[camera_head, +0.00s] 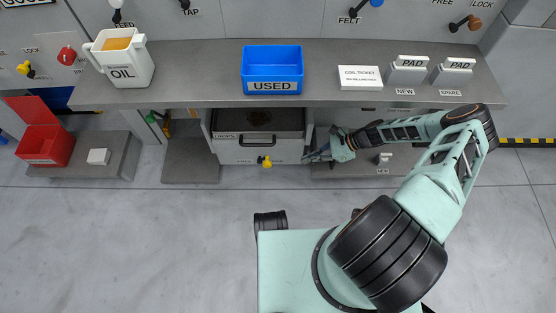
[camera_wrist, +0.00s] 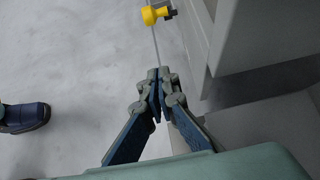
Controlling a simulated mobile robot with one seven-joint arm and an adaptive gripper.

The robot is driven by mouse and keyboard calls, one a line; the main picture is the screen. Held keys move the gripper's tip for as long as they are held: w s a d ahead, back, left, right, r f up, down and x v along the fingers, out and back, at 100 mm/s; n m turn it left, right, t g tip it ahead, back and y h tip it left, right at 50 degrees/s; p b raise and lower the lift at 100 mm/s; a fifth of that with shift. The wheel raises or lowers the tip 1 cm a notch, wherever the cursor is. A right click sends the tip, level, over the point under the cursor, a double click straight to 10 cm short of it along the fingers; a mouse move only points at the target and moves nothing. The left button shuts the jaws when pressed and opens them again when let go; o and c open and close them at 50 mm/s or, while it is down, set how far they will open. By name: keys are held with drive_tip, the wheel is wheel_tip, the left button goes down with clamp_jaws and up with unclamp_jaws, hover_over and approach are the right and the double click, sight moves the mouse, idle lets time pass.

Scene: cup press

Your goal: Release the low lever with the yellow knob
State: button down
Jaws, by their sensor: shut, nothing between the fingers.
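The low lever's yellow knob (camera_head: 266,162) sticks out at the front of the pale drawer unit, low down, below a dark handle. It also shows at the top of the wrist view (camera_wrist: 150,15), on a short dark mount beside the pale panel. My gripper (camera_head: 307,157) is to the right of the knob, low in front of the cabinet, apart from it. In the wrist view my gripper (camera_wrist: 158,78) has its fingertips together and empty, with bare floor between them and the knob. The lever's own position is hard to tell.
The drawer unit (camera_head: 238,152) stands under the grey counter (camera_head: 200,75). A blue USED bin (camera_head: 272,88) and a white OIL container (camera_head: 126,74) stand on the counter. A low grey step (camera_head: 190,165) lies left of the drawer.

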sight(264, 162)
drive_tip(key=shift+f, duration=0.1)
drive_tip(key=a+f+b, duration=0.3)
drive_tip(key=a+f, duration=0.1)
drive_tip(key=a, duration=0.6)
drive_tip(key=shift+w+a+b, duration=0.2)
drive_tip(key=shift+a+b, duration=0.1)
drive_tip(key=shift+a, duration=0.1)
drive_tip(key=shift+s+r+p, duration=0.1)
drive_tip(key=shift+r+p, duration=0.05)
drive_tip(key=shift+p, duration=0.25)
